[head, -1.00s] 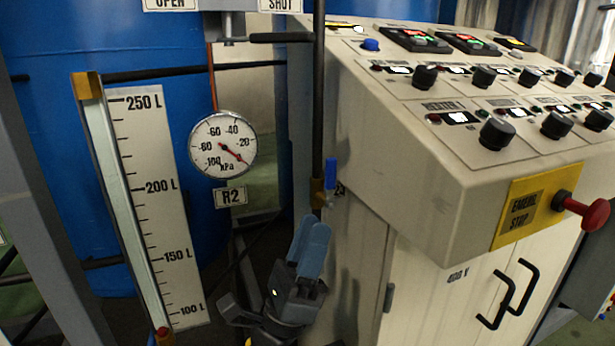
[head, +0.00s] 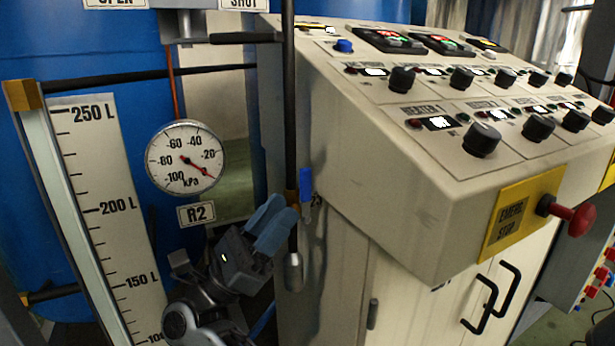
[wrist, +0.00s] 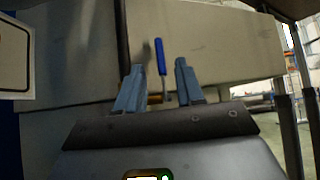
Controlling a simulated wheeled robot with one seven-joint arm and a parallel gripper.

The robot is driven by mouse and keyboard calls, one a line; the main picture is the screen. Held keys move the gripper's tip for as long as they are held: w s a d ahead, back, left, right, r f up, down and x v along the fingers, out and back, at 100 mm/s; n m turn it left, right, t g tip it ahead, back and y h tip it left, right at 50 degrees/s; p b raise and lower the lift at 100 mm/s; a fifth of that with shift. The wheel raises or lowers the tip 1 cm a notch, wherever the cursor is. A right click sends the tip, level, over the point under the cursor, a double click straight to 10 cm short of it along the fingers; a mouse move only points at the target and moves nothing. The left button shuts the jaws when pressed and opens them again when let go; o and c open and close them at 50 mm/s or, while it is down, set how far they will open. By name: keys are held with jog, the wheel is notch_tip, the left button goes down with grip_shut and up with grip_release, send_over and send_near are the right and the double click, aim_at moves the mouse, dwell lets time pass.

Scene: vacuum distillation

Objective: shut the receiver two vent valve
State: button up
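The vent valve has a blue lever handle (head: 306,186) on a thin dark vertical pipe, beside the console's left side. The handle stands upright, roughly in line with the pipe. My gripper (head: 283,222) is just left of and slightly below the handle in the head view. In the wrist view the blue handle (wrist: 161,57) shows between and beyond the two blue fingers of my gripper (wrist: 160,80), with a brass valve body (wrist: 155,99) at its lower end. The fingers are apart, with nothing visibly held.
The control console (head: 400,190) with knobs and a red emergency stop (head: 573,218) stands right of the valve. A level scale (head: 108,210) and a blue tank (head: 110,130) are at the left. The dark pipe (head: 290,100) runs vertically close to my gripper.

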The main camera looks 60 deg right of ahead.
aim_at(300, 189)
jog(key=p+x, duration=0.2)
jog(key=x, duration=0.5)
grip_shut()
dwell(0.6)
